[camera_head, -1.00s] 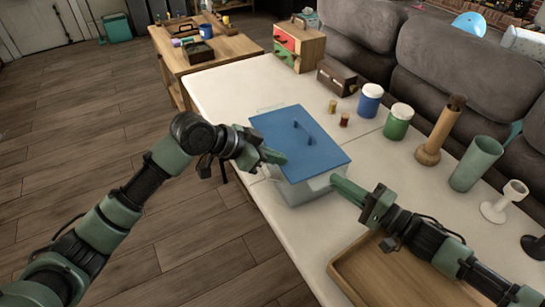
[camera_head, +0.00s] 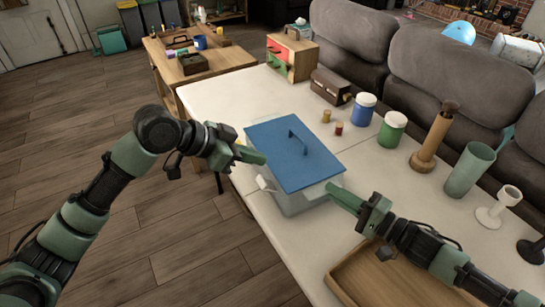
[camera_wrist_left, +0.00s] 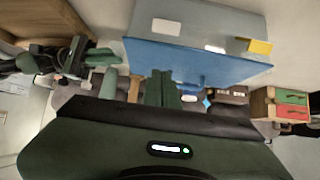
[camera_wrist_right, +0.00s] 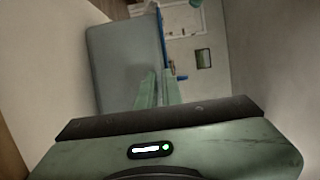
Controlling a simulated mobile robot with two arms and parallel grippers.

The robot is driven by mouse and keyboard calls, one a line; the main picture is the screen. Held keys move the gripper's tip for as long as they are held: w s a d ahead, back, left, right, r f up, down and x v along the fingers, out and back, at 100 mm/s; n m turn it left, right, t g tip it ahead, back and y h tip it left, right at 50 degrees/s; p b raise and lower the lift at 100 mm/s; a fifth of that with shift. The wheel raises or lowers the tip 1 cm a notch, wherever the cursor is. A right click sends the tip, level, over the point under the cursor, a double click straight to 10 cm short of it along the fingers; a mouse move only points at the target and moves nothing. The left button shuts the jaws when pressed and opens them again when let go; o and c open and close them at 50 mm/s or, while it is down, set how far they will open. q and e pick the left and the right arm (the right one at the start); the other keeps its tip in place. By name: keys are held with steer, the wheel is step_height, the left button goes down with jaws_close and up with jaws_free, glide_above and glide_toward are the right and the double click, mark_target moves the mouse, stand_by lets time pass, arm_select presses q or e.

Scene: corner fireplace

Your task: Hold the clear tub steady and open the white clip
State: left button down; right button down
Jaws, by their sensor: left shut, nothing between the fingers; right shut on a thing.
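The clear tub (camera_head: 306,202) stands on the white table under a blue lid (camera_head: 296,155) with a handle. Its pale wall also shows in the left wrist view (camera_wrist_left: 200,13). The white clip (camera_head: 264,184) sticks out from the tub's left side; in the left wrist view (camera_wrist_left: 165,27) it sits on the wall, apart from the lid edge. A yellow clip (camera_wrist_left: 260,46) overlaps the lid edge farther along. My left gripper (camera_head: 262,158) is shut and empty beside the lid's left edge. My right gripper (camera_head: 332,187) is shut on the tub's right side; its exact hold is unclear.
A wooden tray (camera_head: 375,280) lies at the table's front right. Blue (camera_head: 364,110) and green (camera_head: 391,130) jars, two small spools and a brown box (camera_head: 331,87) stand behind the tub. A green cup (camera_head: 468,168) stands to the right. The table's left edge is close to the tub.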

arm_select(q)
steer(key=shift+s+a+r, duration=0.2)
steer(key=shift+s+a, duration=0.15)
steer(key=shift+a, duration=0.2)
steer(key=shift+s+a+r, duration=0.2)
steer(key=shift+s+a, duration=0.15)
steer(key=shift+a, duration=0.2)
arm_select(e)
steer(key=c, duration=1.5)
jaws_free()
steer(key=o, duration=0.6)
steer(key=shift+d, duration=0.1)
